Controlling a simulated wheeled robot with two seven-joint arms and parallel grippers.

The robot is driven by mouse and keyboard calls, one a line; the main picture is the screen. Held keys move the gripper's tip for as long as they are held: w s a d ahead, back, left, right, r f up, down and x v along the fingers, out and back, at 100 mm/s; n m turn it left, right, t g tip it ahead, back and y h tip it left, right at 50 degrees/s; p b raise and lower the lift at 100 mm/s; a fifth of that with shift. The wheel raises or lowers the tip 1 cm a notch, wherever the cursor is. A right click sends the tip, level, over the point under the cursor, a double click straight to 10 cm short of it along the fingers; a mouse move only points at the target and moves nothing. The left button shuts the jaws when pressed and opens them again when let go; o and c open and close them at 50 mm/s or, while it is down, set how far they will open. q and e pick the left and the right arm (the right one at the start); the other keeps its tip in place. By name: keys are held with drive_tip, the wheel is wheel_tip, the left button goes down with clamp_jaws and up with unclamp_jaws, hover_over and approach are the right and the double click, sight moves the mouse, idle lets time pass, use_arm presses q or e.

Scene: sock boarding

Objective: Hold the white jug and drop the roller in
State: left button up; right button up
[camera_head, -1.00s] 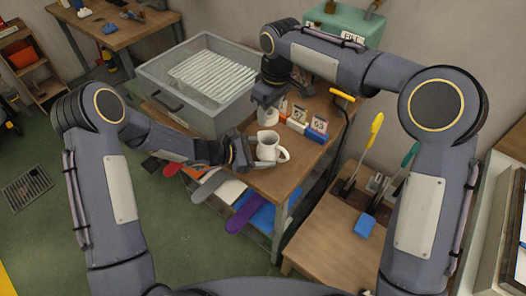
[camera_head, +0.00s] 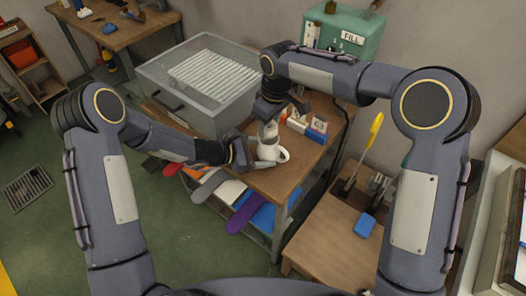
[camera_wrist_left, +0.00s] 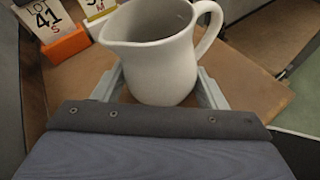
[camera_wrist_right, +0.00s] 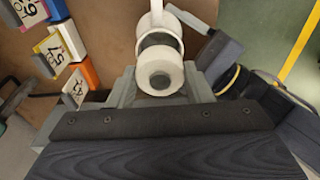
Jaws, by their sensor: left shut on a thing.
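The white jug (camera_head: 268,153) stands at the near edge of the wooden bench top, with its handle to the right. My left gripper (camera_head: 250,156) is shut on the jug; in the left wrist view the jug (camera_wrist_left: 160,60) sits upright between the fingers. My right gripper (camera_head: 268,118) is above the jug. In the right wrist view the pale roller (camera_wrist_right: 160,70) is between the right fingers (camera_wrist_right: 160,88), end toward the camera, in line with the jug (camera_wrist_right: 160,22). The roller hides much of the jug's mouth there. Whether its lower end is inside is unclear.
Number-tagged blocks in orange, white and blue (camera_head: 298,122) stand on the bench to the right of my right gripper. A grey bin with a ribbed white top (camera_head: 205,85) is behind left. A green box marked FILL (camera_head: 345,35) is at the back.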

sight(274, 128)
drive_tip(key=o, duration=0.5)
drive_tip(key=r, duration=0.8)
drive_tip(key=d+r, duration=0.1)
drive_tip(key=r, duration=0.3)
drive_tip(key=shift+s, duration=0.4)
use_arm(q)
drive_tip(key=o, duration=1.2)
drive_tip(key=v, duration=1.2)
